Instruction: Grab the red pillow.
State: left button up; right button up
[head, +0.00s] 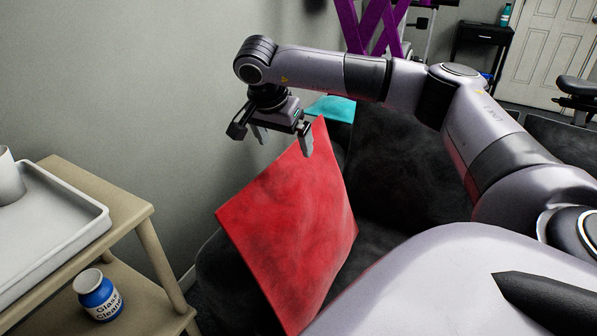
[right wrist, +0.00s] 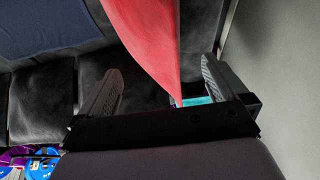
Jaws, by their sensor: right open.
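The red pillow (head: 293,222) stands tilted on a dark seat in the middle of the head view, one corner pointing up. My right gripper (head: 283,145) points down right at that upper corner, with its fingers spread apart. In the right wrist view the red pillow (right wrist: 152,35) comes down between the two open fingers of my right gripper (right wrist: 160,85). I cannot tell whether either finger touches it. My left gripper is not in view.
A dark couch (head: 395,165) holds the pillow, and a teal cushion (head: 333,108) lies behind it. A wooden shelf (head: 128,208) with a white tray (head: 55,232) and a blue bottle (head: 97,294) stands at left. The grey wall (head: 120,90) is close behind my right gripper.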

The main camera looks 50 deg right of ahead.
aim_at(293, 162)
jog(key=x, duration=0.6)
jog(key=shift+s+d+f+b, duration=0.15)
jog(key=shift+d+b, duration=0.15)
jog(key=shift+b, duration=0.05)
jog(key=shift+f, duration=0.2)
jog(key=shift+f, duration=0.25)
jog(key=c, duration=1.5)
jog(key=shift+c, duration=0.6)
jog(key=shift+r, duration=0.1)
